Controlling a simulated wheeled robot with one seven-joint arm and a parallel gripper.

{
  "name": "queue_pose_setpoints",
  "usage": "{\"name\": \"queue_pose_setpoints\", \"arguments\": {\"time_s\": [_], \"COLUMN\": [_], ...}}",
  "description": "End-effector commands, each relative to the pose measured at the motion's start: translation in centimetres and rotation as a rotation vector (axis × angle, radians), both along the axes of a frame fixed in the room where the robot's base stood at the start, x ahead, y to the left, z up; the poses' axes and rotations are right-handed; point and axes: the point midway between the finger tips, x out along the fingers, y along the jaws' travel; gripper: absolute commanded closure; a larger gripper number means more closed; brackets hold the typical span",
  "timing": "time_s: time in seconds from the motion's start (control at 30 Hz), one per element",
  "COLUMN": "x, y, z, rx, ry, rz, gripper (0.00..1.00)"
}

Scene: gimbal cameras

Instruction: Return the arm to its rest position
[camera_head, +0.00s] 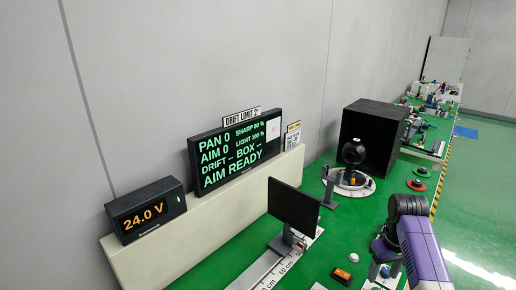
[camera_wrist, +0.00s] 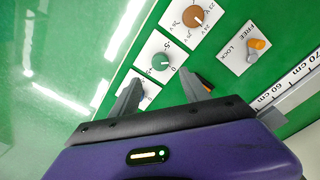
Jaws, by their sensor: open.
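My purple arm (camera_head: 425,255) reaches in from the lower right of the head view, over the right edge of the green bench. My gripper (camera_wrist: 160,78) shows in the wrist view with two grey fingers apart and nothing held between them. Below it is a panel with a teal knob (camera_wrist: 160,62) and a brown knob (camera_wrist: 195,15). I cannot tell the gap between the fingers and the panel. Another dial and an orange-and-black part are partly hidden by the fingers. The fingertips are not clear in the head view.
A dark screen (camera_head: 294,208) stands on a cm rail (camera_head: 272,275). A black sphere (camera_head: 354,151) sits before a black box (camera_head: 378,128). The display (camera_head: 236,150) reads AIM READY. Green floor (camera_head: 480,200) lies open rightward.

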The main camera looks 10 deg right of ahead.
Motion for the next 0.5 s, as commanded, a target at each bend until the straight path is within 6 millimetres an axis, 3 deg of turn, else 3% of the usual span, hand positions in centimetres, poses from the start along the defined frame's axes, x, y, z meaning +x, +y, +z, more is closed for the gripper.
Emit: {"name": "queue_pose_setpoints", "arguments": {"time_s": [0.1, 0.3, 0.5], "x": [2.1, 8.0, 9.8], "y": [-0.8, -2.7, -0.9], "z": [0.4, 4.1, 4.5], "rx": [-0.034, -0.138, -0.197], "ry": [-0.089, -0.404, -0.698], "rz": [-0.017, -0.050, -0.070], "gripper": [0.46, 0.46, 0.46]}}
